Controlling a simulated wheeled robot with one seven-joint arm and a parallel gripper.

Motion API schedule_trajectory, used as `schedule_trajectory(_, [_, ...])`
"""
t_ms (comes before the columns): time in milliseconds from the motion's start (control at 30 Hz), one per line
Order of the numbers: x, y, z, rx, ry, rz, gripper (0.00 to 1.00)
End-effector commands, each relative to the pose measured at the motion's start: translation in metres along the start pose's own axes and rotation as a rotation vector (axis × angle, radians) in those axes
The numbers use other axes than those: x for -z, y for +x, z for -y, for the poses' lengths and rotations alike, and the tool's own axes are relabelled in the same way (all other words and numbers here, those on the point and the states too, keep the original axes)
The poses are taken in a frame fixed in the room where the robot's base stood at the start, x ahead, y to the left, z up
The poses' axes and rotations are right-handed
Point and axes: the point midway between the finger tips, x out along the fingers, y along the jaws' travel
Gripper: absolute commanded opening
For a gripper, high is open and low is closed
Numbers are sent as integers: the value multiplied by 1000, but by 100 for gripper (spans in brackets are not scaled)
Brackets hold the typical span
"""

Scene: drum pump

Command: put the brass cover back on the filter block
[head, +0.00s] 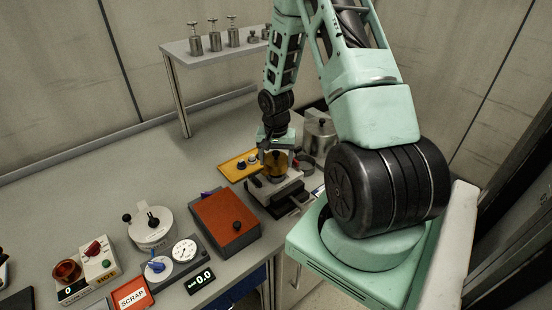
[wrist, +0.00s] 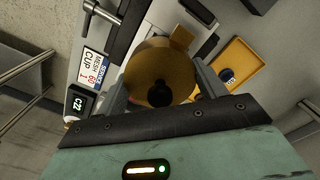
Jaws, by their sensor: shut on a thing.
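The round brass cover (wrist: 160,68) with a black knob sits between the fingers of my gripper (wrist: 163,92) in the wrist view. My gripper (head: 275,152) is shut on it. In the head view the brass cover (head: 275,167) shows over a light grey block with dark fittings, which looks like the filter block (head: 281,187). The cover hides much of the block's top. I cannot tell whether the cover touches the block or hangs just above it.
A yellow tray (head: 232,171) with small knobbed parts lies to the left of the block. A red-topped box (head: 225,222) stands in front. A metal canister (head: 320,133) is behind on the right. A shelf (head: 205,53) with weights stands at the back.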

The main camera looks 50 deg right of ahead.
Motion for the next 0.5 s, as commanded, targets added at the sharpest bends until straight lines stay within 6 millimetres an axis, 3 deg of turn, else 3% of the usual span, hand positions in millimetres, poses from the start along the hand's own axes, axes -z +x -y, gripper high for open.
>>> schedule_trajectory(500, [0, 6, 0, 0, 0, -1, 42])
